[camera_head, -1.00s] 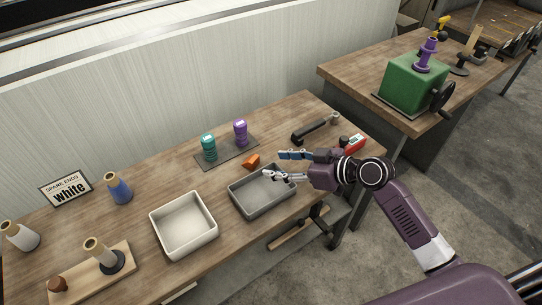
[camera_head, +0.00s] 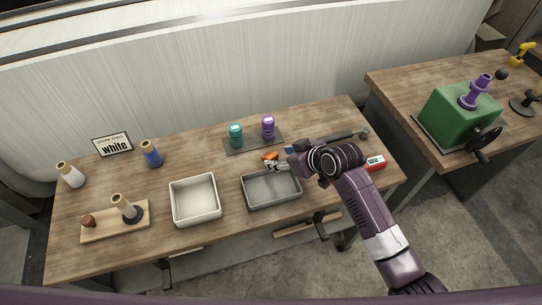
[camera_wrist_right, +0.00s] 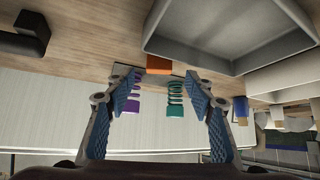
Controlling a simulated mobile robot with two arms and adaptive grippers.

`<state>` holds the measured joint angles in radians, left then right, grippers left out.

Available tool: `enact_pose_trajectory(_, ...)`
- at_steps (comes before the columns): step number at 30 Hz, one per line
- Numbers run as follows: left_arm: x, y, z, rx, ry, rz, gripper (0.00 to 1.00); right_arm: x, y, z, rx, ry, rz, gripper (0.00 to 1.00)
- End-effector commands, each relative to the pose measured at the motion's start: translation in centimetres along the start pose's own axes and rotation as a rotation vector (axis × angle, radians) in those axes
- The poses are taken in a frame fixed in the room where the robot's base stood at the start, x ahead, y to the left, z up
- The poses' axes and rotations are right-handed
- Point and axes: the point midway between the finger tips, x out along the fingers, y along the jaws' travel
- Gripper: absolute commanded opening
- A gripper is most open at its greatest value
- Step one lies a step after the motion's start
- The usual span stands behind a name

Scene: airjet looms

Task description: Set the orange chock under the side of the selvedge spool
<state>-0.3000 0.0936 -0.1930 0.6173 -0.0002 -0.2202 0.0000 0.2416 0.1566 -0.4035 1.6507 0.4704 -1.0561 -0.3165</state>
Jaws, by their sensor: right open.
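The small orange chock (camera_head: 270,156) lies on the wooden table behind the grey tray. It also shows in the right wrist view (camera_wrist_right: 159,64), just beyond the fingertips and between them. My right gripper (camera_head: 279,159) is open and empty, close to the chock; its blue-padded fingers (camera_wrist_right: 160,90) stand wide apart. A teal coiled spool (camera_head: 236,134) and a purple coiled spool (camera_head: 268,127) stand upright on a dark mat behind the chock. I cannot tell which spool is the selvedge one. My left gripper is not in view.
The grey tray (camera_head: 272,203) lies right below my right gripper, with a white tray (camera_head: 196,219) to its left. A black-handled tool (camera_head: 340,136) and a red-white device (camera_head: 376,163) lie at right.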

Motion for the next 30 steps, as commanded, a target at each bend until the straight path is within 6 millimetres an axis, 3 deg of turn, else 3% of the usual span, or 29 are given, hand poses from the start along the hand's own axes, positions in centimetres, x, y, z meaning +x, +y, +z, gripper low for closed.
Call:
enact_pose_trajectory(10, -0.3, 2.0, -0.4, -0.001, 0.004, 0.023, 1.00, 4.0, 0.0, -0.1, 0.002, 0.000, -0.001, 0.49)
enact_pose_trajectory(21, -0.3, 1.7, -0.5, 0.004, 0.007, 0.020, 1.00, 4.7, 0.0, 0.0, -0.001, 0.001, 0.000, 0.49)
enact_pose_trajectory(30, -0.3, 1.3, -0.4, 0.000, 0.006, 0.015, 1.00, 4.7, 0.0, 0.0, 0.000, 0.000, 0.000, 0.17)
